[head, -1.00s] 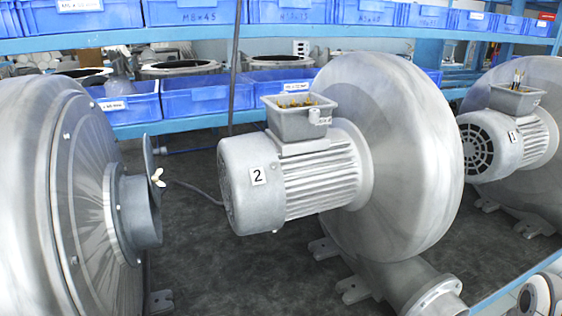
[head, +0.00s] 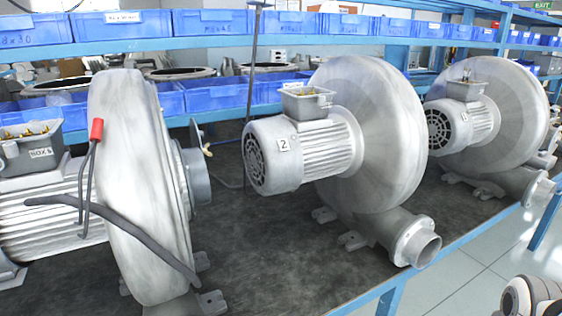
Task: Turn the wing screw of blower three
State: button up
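A brass-coloured wing screw (head: 208,149) shows small beside a dark flap (head: 196,138) at the round inlet (head: 197,177) of the left blower (head: 137,190). No number is readable on the left blower. The middle blower (head: 372,140) carries a label 2 on its motor. The right blower (head: 500,115) stands further along the bench, and its label is too small to read surely. My gripper is not in view.
A dark cable and a red-tipped lead (head: 96,130) hang across the left blower's motor. The bench top (head: 275,250) is bare between the left and middle blowers. Blue bins (head: 125,25) line the shelf behind. Tiled floor (head: 470,270) lies in front.

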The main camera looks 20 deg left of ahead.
aim_at(207, 145)
jog(key=k, duration=1.4)
jog(key=u, duration=1.05)
jog(key=i, duration=1)
jog(key=u, duration=0.05)
